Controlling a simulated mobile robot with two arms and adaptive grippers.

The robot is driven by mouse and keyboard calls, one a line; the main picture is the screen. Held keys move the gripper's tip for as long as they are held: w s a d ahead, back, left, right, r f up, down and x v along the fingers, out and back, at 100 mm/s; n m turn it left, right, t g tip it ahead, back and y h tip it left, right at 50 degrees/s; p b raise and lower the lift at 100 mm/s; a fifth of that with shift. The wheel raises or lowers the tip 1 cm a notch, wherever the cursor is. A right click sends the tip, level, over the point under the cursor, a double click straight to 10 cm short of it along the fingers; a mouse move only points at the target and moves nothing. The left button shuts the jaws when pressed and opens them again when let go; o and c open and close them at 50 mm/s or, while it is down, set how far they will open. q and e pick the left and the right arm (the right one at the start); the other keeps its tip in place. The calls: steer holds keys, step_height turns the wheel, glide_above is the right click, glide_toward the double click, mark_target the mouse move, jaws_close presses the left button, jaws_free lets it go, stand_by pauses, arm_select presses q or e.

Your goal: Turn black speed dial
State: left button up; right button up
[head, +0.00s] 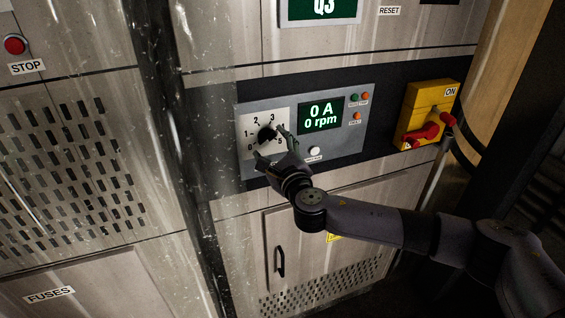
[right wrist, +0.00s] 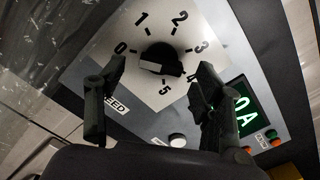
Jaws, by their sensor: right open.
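The black speed dial (head: 266,133) sits on a white scale plate marked 0 to 5, at the left of the grey control panel. In the right wrist view the dial (right wrist: 160,58) is a round black knob with a raised grip bar. I cannot tell which number it points to. My right gripper (head: 272,146) is open in front of the dial. In the right wrist view its fingers (right wrist: 161,68) stand apart on either side of the dial, with visible gaps to it. My left gripper is not in view.
The display (head: 321,115) reads 0 A and 0 rpm. A white button (head: 315,151) lies below it. A yellow switch box with a red handle (head: 426,115) is at the right. A red stop button (head: 14,45) is at the far left. A door handle (head: 279,261) protrudes below.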

steer(key=v, duration=0.9)
steer(key=shift+s+d, duration=0.15)
steer(key=shift+s, duration=0.15)
